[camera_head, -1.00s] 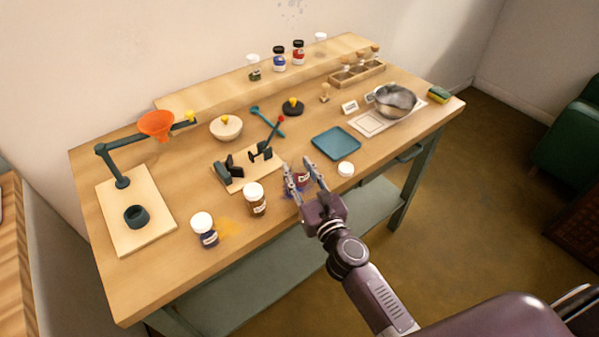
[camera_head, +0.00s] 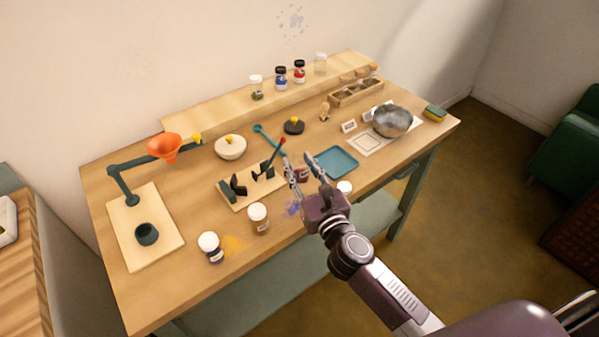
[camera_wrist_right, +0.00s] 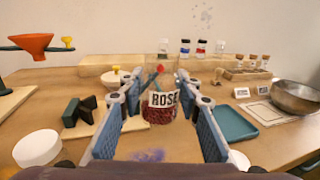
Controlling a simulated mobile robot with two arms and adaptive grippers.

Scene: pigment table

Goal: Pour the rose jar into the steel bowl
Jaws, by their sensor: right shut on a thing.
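The rose jar (camera_wrist_right: 160,104) is clear glass with a white "ROSE" label and dark red contents, seen upright in the right wrist view. My right gripper (camera_head: 304,170) is shut on it, one finger on each side. In the head view the fingers partly hide the jar (camera_head: 301,174). It appears held above the table, near the blue tray. No lid shows on it. The steel bowl (camera_head: 391,122) stands at the table's back right on a pale printed card; it also shows at the right wrist view's right edge (camera_wrist_right: 298,97). My left gripper is not in view.
A blue tray (camera_head: 338,161) lies between jar and bowl. A white lid (camera_head: 344,187) lies by the tray's front edge. A wooden stand with dark holders (camera_head: 251,185) is left of my gripper. Two white-lidded jars stand at front left. A purple smudge (camera_head: 292,208) marks the table.

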